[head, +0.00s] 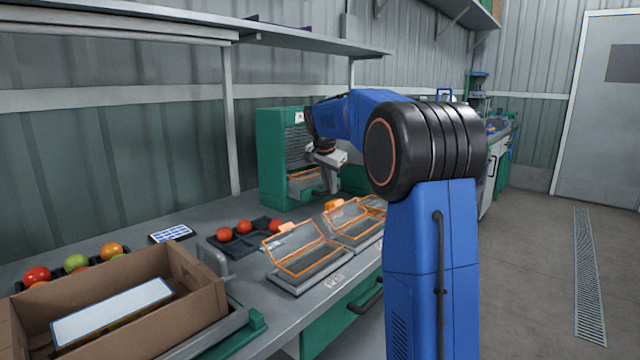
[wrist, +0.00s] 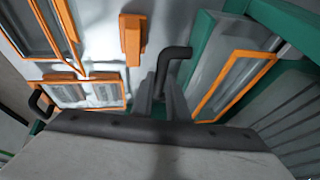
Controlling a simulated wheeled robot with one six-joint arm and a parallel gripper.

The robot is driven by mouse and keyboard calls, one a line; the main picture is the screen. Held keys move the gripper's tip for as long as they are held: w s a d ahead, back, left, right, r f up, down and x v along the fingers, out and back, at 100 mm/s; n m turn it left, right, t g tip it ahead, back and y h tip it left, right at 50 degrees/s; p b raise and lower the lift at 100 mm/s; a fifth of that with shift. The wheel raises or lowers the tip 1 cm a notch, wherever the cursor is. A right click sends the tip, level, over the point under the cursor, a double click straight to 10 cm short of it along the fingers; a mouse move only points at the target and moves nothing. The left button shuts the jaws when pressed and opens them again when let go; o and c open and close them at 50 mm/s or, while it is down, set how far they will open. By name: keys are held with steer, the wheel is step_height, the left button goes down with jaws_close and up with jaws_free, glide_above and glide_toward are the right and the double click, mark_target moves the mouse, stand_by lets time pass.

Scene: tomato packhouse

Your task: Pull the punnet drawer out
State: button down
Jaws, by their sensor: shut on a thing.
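The green punnet cabinet (head: 270,150) stands on the bench against the wall, with stacked grey punnets behind its open front. The punnet drawer (head: 306,190) is at its lower front, with an orange-rimmed punnet (wrist: 235,85) on it. My gripper (head: 332,186) is in front of the drawer, pointing down. In the wrist view the fingers (wrist: 162,88) are shut on a dark bent drawer handle (wrist: 174,58). The fingers partly hide the handle. My gripper also hides part of the drawer, and I cannot tell how far out it stands.
Open orange-rimmed punnets (head: 300,255) lie on the bench in front of the cabinet. An orange block (wrist: 133,40) lies near the fingers. A dark tray with red tomatoes (head: 245,227) and a cardboard box (head: 205,290) stand to the left. A shelf (head: 300,38) hangs above.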

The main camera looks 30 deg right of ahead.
steer(key=s, duration=0.2)
steer(key=s+d, duration=0.2)
steer(key=s, duration=0.1)
steer(key=shift+s, duration=0.3)
steer(key=c, duration=1.7)
jaws_free()
steer(key=shift+c, duration=0.2)
steer(key=v, duration=1.7)
steer(key=shift+r, duration=0.25)
